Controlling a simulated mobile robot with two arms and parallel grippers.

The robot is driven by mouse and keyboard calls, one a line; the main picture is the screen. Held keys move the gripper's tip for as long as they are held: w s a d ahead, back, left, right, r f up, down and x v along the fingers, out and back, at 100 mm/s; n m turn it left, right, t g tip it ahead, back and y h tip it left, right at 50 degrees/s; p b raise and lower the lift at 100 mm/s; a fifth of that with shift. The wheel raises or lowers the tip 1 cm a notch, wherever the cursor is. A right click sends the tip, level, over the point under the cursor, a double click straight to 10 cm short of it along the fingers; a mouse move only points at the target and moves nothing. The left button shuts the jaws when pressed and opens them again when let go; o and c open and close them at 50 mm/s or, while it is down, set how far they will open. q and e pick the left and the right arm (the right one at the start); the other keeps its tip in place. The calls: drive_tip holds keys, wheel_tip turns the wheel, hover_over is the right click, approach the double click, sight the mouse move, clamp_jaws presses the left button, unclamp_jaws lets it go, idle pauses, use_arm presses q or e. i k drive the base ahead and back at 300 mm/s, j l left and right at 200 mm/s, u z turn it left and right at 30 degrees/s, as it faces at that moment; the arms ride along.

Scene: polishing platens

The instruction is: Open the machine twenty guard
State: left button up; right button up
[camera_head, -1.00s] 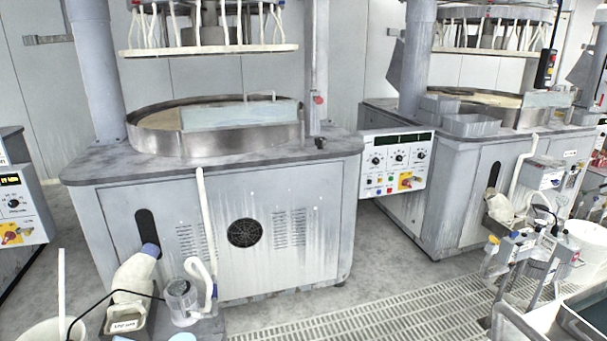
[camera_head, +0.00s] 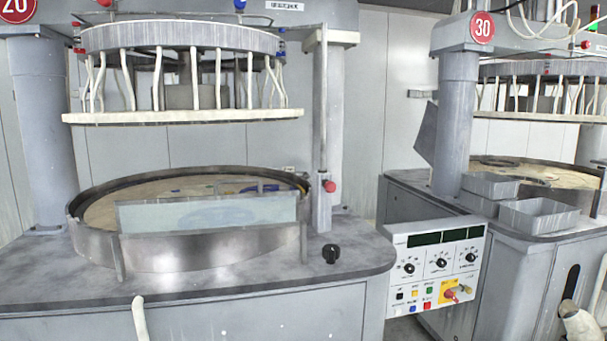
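Machine twenty stands at the left, marked by a red round sign (camera_head: 15,8) reading 20. Its round metal basin wall (camera_head: 180,252) surrounds the platen (camera_head: 105,212). A pale see-through guard panel (camera_head: 208,213) stands upright at the front of the basin, across the gap between the rim's ends. The platen shows dimly through it. The upper head (camera_head: 180,40) with hanging white tubes is raised above the basin.
A vertical rod with a red knob (camera_head: 329,186) and a black knob (camera_head: 331,253) stand right of the basin. A control panel (camera_head: 437,265) juts out at the right corner. Machine thirty, with its red sign (camera_head: 482,27), and grey bins (camera_head: 540,215) are farther right.

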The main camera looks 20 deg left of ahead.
sight(260, 195)
drive_tip(key=i+l+z, duration=0.2)
drive_tip(key=i, duration=0.95)
drive_tip(key=j, duration=0.1)
